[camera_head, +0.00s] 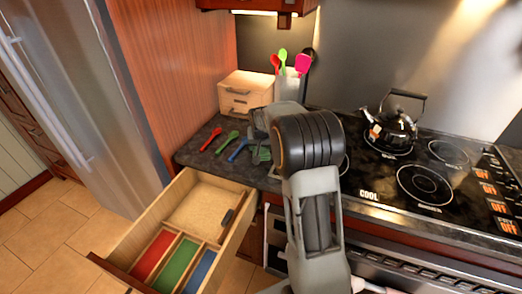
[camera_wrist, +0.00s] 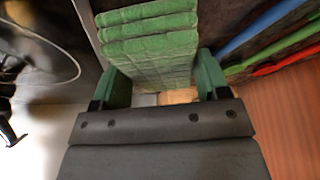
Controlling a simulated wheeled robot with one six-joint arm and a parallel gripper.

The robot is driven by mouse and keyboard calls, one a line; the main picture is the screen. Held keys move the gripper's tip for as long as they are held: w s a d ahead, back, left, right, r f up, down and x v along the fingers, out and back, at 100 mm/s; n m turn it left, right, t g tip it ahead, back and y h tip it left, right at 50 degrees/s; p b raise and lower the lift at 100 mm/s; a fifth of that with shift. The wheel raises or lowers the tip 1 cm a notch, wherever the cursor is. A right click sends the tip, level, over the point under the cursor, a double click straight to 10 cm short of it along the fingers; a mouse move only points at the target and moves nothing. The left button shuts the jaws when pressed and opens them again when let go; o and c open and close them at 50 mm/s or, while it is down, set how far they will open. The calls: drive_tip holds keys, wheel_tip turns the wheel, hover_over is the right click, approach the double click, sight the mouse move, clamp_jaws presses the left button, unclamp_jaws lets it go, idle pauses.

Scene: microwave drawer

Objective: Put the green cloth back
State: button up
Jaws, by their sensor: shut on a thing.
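My gripper (camera_wrist: 162,84) is shut on the green cloth (camera_wrist: 150,45), a folded, layered block between its two fingers in the wrist view. My arm hides much of the grip there. Below the counter a wooden drawer (camera_head: 238,236) stands open. Its front part has red (camera_head: 155,254), green (camera_head: 177,265) and blue (camera_head: 200,274) compartments, and its rear part is a bare wooden section.
Red (camera_head: 211,139), green (camera_head: 228,142) and blue (camera_head: 238,150) utensils lie on the counter left of my gripper. A small wooden drawer box (camera_head: 245,92) and a utensil holder (camera_head: 289,86) stand behind. A kettle (camera_head: 396,125) sits on the stove at right.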

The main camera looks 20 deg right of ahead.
drive_tip(key=shift+f, duration=1.2)
drive_tip(key=shift+f, duration=0.1)
drive_tip(key=o, duration=0.8)
drive_tip(key=shift+o, duration=0.2)
